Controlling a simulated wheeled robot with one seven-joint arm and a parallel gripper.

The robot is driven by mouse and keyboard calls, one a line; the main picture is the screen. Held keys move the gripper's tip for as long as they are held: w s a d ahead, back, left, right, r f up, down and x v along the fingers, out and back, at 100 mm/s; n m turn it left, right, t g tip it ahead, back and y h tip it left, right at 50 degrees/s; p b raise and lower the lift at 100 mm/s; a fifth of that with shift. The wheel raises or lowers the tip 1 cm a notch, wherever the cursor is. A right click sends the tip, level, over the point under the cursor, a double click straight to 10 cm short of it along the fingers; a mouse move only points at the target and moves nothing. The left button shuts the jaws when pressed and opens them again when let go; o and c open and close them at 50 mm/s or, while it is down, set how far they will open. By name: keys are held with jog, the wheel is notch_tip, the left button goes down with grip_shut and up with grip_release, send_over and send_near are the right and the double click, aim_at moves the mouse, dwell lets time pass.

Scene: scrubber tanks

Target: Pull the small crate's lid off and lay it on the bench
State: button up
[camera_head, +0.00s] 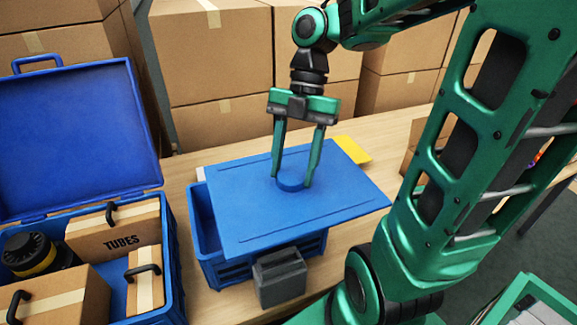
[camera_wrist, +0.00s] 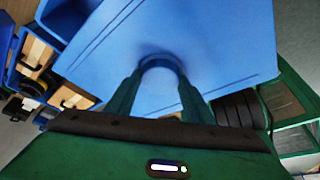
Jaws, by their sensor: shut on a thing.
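The small crate's blue lid (camera_head: 345,190) is a flat panel with a round knob (camera_head: 291,184) in its middle. My gripper (camera_head: 292,182) is shut on that knob from above; the wrist view shows the fingers (camera_wrist: 158,88) on either side of it, with the lid (camera_wrist: 190,35) filling much of the picture. The lid is shifted to the right and turned relative to the small blue crate (camera_head: 205,235), whose left part shows open. It overhangs the crate on the right. I cannot tell whether the lid still touches the rim. The bench (camera_head: 232,302) is light wood.
A large blue crate (camera_head: 172,255) with an open lid (camera_head: 75,140) stands at left, holding cardboard boxes and a black-and-yellow item. A grey container (camera_head: 280,278) stands before the small crate. A yellow item (camera_head: 354,150) lies behind it. Stacked cardboard boxes (camera_head: 220,70) stand behind the bench.

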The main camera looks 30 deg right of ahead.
aim_at(294, 172)
jog(key=shift+r, duration=0.65)
dwell(0.7)
jog(key=shift+r, duration=2.45)
